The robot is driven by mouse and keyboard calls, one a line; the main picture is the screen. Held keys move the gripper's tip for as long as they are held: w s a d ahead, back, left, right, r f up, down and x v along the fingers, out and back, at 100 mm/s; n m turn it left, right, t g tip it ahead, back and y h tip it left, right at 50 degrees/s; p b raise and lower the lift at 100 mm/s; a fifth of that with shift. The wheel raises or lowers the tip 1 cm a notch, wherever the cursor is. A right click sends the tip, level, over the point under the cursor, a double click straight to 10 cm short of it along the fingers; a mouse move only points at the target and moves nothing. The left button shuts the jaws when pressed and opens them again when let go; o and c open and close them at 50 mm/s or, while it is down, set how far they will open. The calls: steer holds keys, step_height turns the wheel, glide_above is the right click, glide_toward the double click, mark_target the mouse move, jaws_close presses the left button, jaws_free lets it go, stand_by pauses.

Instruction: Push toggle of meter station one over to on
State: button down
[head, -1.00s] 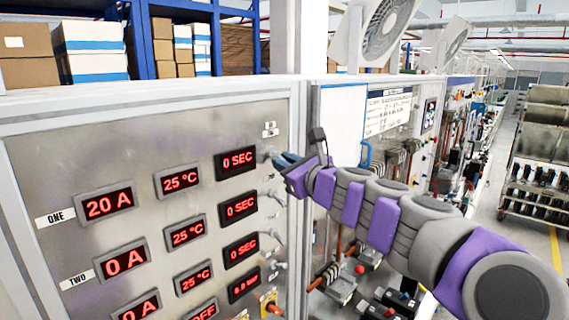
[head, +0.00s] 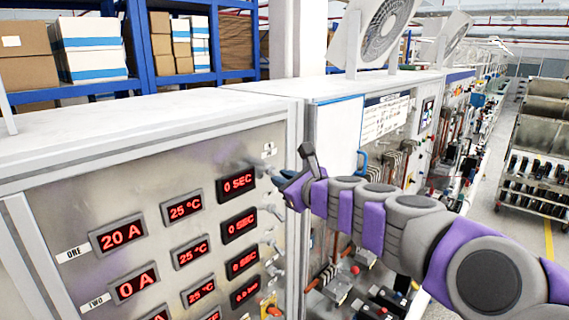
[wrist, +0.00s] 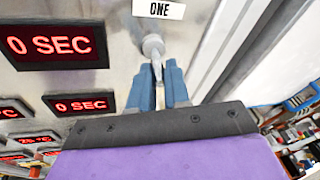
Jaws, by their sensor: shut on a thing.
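My gripper (wrist: 159,74) has blue fingers shut on the lever's lower end, one on each side. In the head view my gripper (head: 284,178) is at the right edge of the grey meter panel (head: 60,200), beside the top row. That row reads 20 A (head: 119,236), 25 °C and 0 SEC (head: 238,184). The toggle's exact contact with the fingers is hard to see in the head view.
More toggles (head: 272,211) sit below in the same column, close under my gripper. A cabinet (head: 335,125) with a white board stands just right of the panel. Shelves with boxes (head: 90,50) are behind. A floor aisle and a rack (head: 545,160) are at the right.

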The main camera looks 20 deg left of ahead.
mark_target(282, 176)
steer(key=shift+w+d+r+n+g+h+p, duration=0.15)
steer(key=shift+r+g+h+p, duration=0.45)
steer(key=shift+p, duration=0.9)
steer(key=shift+s+a+r+n+g+h+p, duration=0.15)
steer(key=shift+r+g+h+p, duration=0.2)
steer(key=shift+h+p, duration=0.8)
steer(key=shift+w+a+r+n+g+h+p, duration=0.2)
steer(key=shift+r+g+h, duration=0.25)
steer(key=shift+h, duration=0.3)
steer(key=shift+s+a+r+n+g+h+p, duration=0.1)
steer(key=shift+r+n+g+h+p, duration=0.25)
steer(key=shift+h, duration=0.35)
steer(key=shift+r, duration=0.2)
steer(key=c, duration=1.2)
jaws_free()
steer(key=shift+a+f+g+h, duration=0.1)
steer(key=shift+a+g+h, duration=0.1)
steer(key=shift+g+h, duration=0.1)
steer(key=shift+o, duration=0.4)
steer(key=shift+f, duration=0.15)
steer(key=b+v, duration=0.1)
steer(key=v, duration=1.6)
